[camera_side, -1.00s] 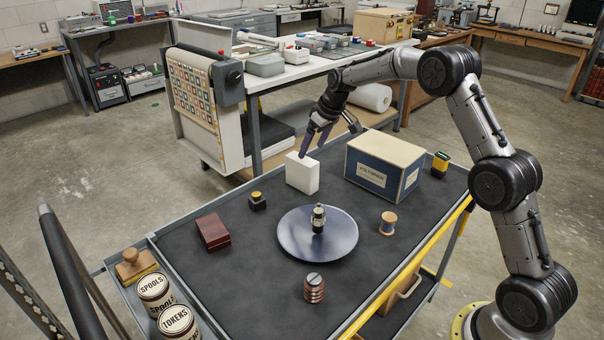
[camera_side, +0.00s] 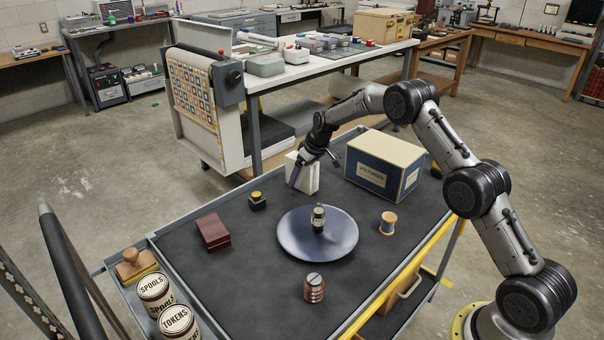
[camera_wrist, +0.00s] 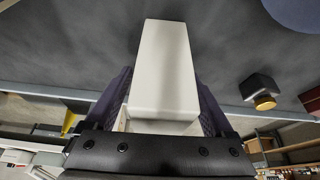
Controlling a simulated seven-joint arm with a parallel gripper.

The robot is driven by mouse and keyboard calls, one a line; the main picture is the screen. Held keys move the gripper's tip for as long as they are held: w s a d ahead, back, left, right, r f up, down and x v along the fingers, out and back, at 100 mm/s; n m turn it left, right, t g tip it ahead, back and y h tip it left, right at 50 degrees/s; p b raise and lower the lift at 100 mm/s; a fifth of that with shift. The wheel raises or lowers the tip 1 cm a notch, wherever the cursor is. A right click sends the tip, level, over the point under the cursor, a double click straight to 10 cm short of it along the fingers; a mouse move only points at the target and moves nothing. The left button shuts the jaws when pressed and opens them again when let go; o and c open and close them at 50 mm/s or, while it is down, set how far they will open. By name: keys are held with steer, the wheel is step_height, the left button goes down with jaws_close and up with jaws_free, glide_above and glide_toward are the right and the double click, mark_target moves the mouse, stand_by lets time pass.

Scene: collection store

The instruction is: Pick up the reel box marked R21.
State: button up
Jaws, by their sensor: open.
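A plain white box (camera_side: 308,179) stands upright on the dark cart top, near its far edge. I can read no R21 mark on it, so I cannot tell from the label that it is the reel box. My gripper (camera_side: 304,180) is down at this box, open, with one purple finger showing at its left side. In the wrist view the white box (camera_wrist: 165,65) lies between the two fingers of my gripper (camera_wrist: 163,82), with one finger along each side. Whether the fingers touch it cannot be seen.
A large blue and cream box (camera_side: 384,167) stands close on the right. A round blue plate (camera_side: 290,240) bearing a small metal object lies in front. A dark red box (camera_side: 213,231) stands farther left.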

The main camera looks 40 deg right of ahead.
jaws_close()
steer(key=shift+w, duration=0.1)
stand_by(0.4)
steer(key=shift+r, duration=0.1)
